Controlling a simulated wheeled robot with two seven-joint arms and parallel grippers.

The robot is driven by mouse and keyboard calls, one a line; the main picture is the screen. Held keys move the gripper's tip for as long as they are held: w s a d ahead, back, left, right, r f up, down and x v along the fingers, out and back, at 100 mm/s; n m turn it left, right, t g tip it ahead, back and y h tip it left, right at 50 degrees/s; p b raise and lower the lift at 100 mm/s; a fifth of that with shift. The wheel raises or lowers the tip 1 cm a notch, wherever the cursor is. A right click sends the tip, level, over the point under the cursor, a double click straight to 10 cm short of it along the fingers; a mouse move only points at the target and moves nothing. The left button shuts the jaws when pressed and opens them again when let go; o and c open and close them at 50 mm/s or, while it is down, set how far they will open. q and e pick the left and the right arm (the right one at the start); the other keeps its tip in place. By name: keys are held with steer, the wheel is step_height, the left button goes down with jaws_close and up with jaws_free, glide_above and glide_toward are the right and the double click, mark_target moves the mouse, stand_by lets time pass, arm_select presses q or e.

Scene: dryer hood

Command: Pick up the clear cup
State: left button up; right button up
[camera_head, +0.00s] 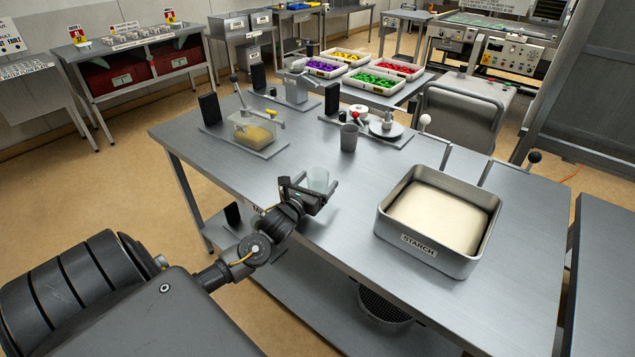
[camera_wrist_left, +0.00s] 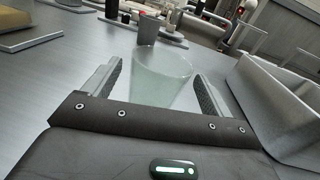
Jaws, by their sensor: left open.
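The clear cup (camera_head: 318,179) is a pale, see-through tumbler on the grey metal table. My left gripper (camera_head: 312,187) is at the cup, with its fingers low over the table. In the left wrist view the clear cup (camera_wrist_left: 162,78) stands between the two open fingers of the left gripper (camera_wrist_left: 158,90). The cup's base is partly hidden by the gripper body. My right gripper is not in view.
A metal bin labelled STARCH (camera_head: 408,241) stands to the right of the cup. A dark grey cup (camera_head: 349,137) stands behind it. A clear box with yellow contents (camera_head: 255,132) sits at the back left. The table (camera_head: 345,262) is bare in front.

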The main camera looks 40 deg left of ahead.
arm_select(q)
steer(key=w, duration=0.3)
steer(key=shift+w+a+p, duration=0.25)
steer(key=shift+a+p, duration=0.05)
steer(key=shift+a, duration=0.1)
steer(key=c, duration=1.1)
steer(key=shift+o, duration=0.2)
steer(key=shift+r, duration=0.1)
